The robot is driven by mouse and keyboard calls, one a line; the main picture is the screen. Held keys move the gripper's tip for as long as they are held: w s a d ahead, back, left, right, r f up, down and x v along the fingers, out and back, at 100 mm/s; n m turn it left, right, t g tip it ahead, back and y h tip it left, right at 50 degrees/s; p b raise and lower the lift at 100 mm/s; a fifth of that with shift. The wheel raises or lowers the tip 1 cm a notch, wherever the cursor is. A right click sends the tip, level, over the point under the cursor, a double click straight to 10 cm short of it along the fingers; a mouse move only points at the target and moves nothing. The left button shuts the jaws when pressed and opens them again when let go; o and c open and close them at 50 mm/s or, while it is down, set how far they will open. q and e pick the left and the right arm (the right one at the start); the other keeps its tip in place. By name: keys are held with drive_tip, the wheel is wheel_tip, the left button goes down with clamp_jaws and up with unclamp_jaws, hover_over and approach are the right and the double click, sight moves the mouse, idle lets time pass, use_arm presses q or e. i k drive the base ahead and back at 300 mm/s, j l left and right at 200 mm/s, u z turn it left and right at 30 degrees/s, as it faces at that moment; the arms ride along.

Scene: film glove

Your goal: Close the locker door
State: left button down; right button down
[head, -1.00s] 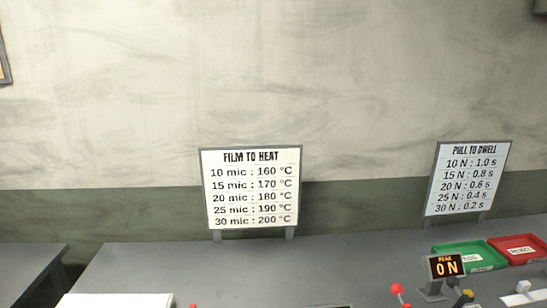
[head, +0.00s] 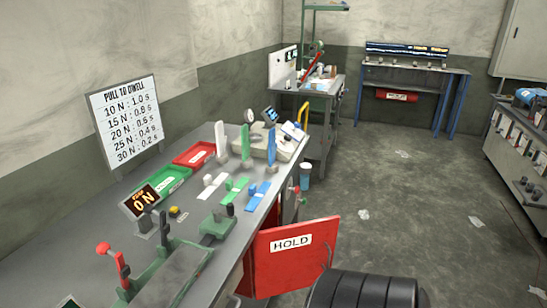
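The locker door is a red panel (head: 295,265) with a white HOLD label (head: 291,243), low at the bottom centre of the head view. It stands open, swung out from beneath the front edge of the grey workbench into the aisle. A thin dark handle shows near its right edge. The locker body under the bench is mostly hidden by the bench top and the door. Neither of my grippers is in view.
The workbench (head: 222,262) carries a press, a display, red and green trays and test pieces. A black ribbed rounded shape (head: 365,290), unclear, is right of the door. The floor (head: 410,200) beyond is mostly open, with scraps. Another bench (head: 512,160) stands right.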

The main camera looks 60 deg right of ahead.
sight(291, 258)
drive_tip(key=z, duration=2.2)
